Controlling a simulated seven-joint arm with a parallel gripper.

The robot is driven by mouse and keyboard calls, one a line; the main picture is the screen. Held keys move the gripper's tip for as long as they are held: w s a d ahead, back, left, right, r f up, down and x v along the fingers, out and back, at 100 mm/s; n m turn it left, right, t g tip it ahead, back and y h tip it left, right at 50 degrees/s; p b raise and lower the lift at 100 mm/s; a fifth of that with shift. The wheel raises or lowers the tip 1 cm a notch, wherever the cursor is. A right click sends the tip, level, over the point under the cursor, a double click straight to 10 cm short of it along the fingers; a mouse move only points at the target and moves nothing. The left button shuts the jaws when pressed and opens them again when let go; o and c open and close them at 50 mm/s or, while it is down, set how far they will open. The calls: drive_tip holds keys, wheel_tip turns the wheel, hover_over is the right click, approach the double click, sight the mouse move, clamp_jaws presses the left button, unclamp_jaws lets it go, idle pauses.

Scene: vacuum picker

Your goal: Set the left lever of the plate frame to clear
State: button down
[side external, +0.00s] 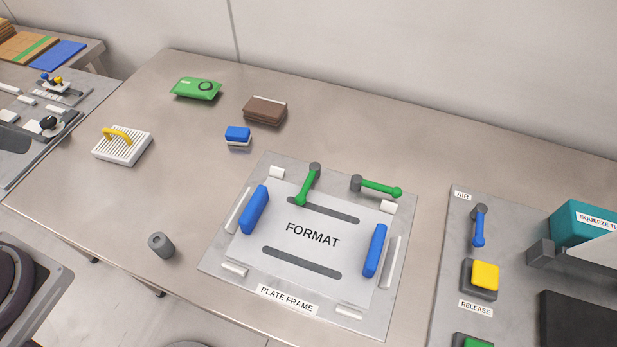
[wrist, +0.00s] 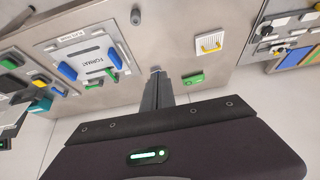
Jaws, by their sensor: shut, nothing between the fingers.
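The plate frame (side external: 222,255) lies flat on the table and holds a light plate marked FORMAT (side external: 330,265). At its back edge are two green levers on grey pivots. The left lever (side external: 306,188) points toward the front, its tip over the plate near a dark slot. The right lever (side external: 380,187) points right, along the back edge. The frame also shows in the wrist view (wrist: 45,60), where the levers are too small to read well. My gripper (wrist: 156,72) is shut and empty, above the table beside the frame. It is outside the side view.
Blue grips (side external: 254,209) (side external: 375,250) stand up on the plate. Behind left lie a green packet (side external: 195,88), a brown block (side external: 265,110) and a small blue-topped block (side external: 237,134). A grey cylinder (side external: 161,244) stands front left. A panel with a blue lever (side external: 479,226) is at right.

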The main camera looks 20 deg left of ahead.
drive_tip(key=w+d+r+m+g, duration=0.1)
drive_tip(key=w+d+m, duration=0.35)
drive_tip(key=w, duration=0.45)
drive_tip(key=m+g+h, duration=0.4)
drive_tip(key=m+g, duration=0.1)
drive_tip(key=m, duration=0.9)
hover_over(308, 185)
drive_tip(key=s+d, duration=0.1)
drive_tip(key=d, duration=0.1)
wheel_tip(308, 185, down, 18)
drive_tip(key=shift+a+f+n, duration=0.2)
drive_tip(key=shift+n, duration=0.05)
drive_tip(key=x, duration=1)
drive_tip(key=shift+w, duration=0.1)
drive_tip(key=a, duration=0.2)
drive_tip(key=shift+a+f, duration=0.3)
drive_tip(key=shift+a, duration=0.05)
drive_tip(key=shift+a+f, duration=0.1)
drive_tip(key=shift+a, duration=0.55)
